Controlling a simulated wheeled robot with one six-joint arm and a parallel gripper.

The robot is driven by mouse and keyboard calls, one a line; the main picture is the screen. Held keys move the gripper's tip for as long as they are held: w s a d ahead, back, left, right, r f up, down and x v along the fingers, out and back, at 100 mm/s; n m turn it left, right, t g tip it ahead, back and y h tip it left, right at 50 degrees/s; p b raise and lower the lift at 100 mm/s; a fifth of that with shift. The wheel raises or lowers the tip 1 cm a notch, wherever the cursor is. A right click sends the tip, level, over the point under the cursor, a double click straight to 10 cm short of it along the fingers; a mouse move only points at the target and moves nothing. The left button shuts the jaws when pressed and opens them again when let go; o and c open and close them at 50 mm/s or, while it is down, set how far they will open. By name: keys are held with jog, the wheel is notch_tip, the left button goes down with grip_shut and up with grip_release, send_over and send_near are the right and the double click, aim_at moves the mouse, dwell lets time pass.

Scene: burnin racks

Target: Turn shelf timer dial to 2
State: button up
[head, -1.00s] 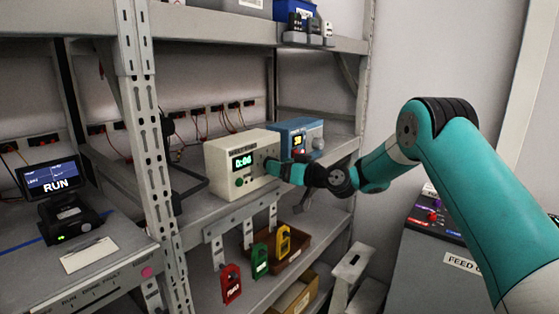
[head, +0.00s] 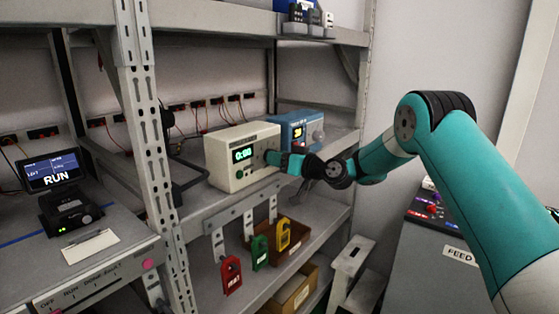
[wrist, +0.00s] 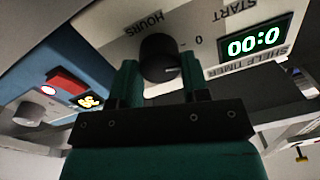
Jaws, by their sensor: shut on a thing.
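The shelf timer (head: 226,178) is a cream box on the middle shelf, with a green display (head: 243,155) reading 0:00. In the wrist view the timer's face (wrist: 115,28) appears upside down, with HOURS, START and SHELF TIMER lettering and the same 0:00 reading. Its black dial (wrist: 160,57) sits between the two fingers of my gripper (wrist: 157,80), which is shut on it. A pale mark shows on the dial; a 0 is printed beside it, and I cannot make out other scale numbers. In the head view my gripper (head: 275,158) hides most of the dial.
A blue instrument (head: 300,130) with a lit display stands close beside the timer. Red, green and yellow tags (head: 260,250) hang below the shelf edge. A rack upright (head: 140,100) stands to the left. A grey FEED cabinet (head: 430,250) is at lower right.

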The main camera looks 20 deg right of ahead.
jog(key=shift+m+b, duration=1.1)
jog(key=shift+m, duration=2.4)
jog(key=shift+d+m, duration=0.1)
jog(key=shift+m, duration=0.2)
jog(key=o, duration=0.9)
jog(key=shift+o, duration=0.2)
jog(key=b+v, duration=0.6)
jog(key=v, duration=1.1)
jog(key=shift+s+f, duration=0.2)
jog(key=shift+f, duration=0.15)
jog(key=shift+d, duration=0.15)
